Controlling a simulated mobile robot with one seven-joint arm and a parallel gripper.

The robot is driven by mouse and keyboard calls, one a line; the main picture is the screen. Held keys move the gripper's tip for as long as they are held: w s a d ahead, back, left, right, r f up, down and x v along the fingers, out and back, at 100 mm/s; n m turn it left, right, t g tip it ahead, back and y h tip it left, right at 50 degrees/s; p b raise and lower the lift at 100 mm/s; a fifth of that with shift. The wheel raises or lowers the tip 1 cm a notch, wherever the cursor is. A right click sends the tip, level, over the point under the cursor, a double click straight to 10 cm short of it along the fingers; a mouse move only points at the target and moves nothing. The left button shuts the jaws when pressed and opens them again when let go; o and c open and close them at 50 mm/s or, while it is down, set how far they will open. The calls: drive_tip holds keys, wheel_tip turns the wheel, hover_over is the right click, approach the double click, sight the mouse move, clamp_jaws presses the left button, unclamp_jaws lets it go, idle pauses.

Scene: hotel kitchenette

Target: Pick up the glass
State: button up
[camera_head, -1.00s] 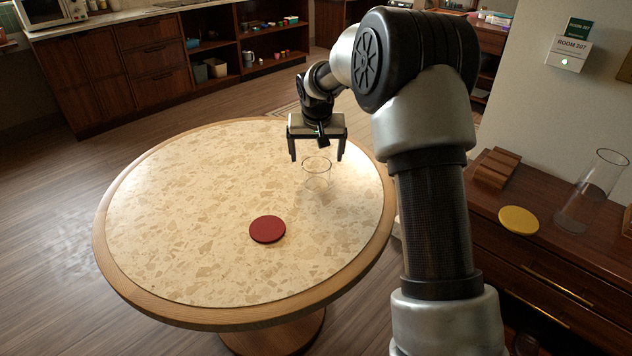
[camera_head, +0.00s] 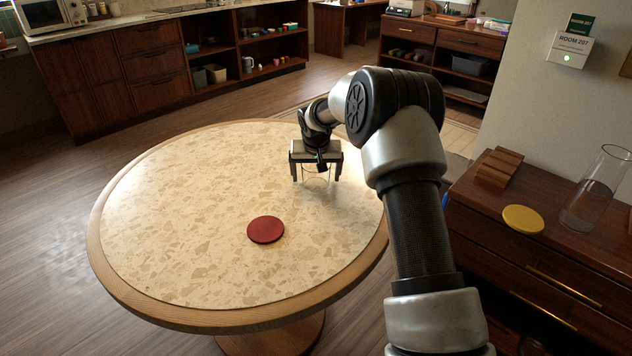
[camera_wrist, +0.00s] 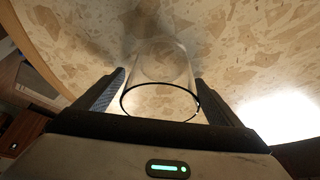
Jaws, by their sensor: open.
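The clear glass (camera_head: 316,174) stands on the round table (camera_head: 190,200) toward its right far side, and it is hard to see in the head view. In the wrist view the glass (camera_wrist: 160,75) shows with its dark rim toward me, between the two fingers. My gripper (camera_head: 316,179) is open, pointing down over the glass, with one finger on each side. The wrist view shows the gripper (camera_wrist: 160,95) with what looks like a gap between each finger and the glass. I cannot tell whether either finger touches it.
A red coaster (camera_head: 266,229) lies on the table, nearer me. On the wooden cabinet (camera_head: 480,215) at right are a yellow coaster (camera_head: 523,219), a tall clear vessel (camera_head: 590,200) and a wooden rack (camera_head: 499,167). Most of the tabletop is bare.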

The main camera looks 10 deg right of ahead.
drive_tip(key=shift+r, duration=0.1)
drive_tip(key=c, duration=1.3)
